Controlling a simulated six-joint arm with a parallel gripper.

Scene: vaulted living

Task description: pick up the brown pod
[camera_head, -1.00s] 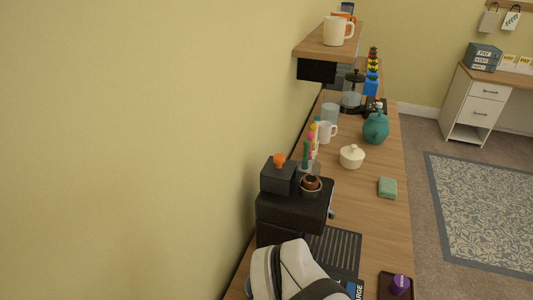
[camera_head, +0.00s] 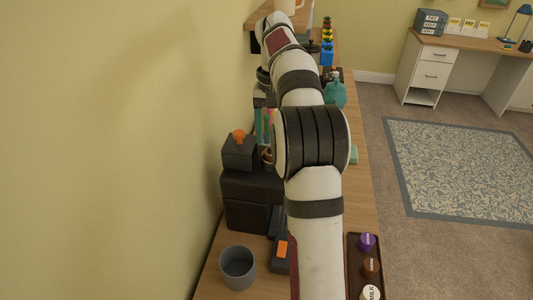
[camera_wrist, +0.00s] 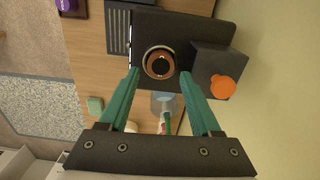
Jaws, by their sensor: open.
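The brown pod (camera_head: 371,267) stands on a dark tray (camera_head: 353,243), between a purple pod (camera_head: 367,242) and a white pod marked MILK (camera_head: 371,292). In the wrist view the purple pod (camera_wrist: 56,10) shows at the top left corner; the brown pod does not show there. My gripper (camera_wrist: 160,77) is open, with nothing between its green fingers. In the head view my arm hides the gripper.
A grey cup (camera_head: 238,268) stands at the front left of the wooden counter. A green block (camera_wrist: 95,104) and teal teapot (camera_head: 335,93) are farther along. The wall bounds the left.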

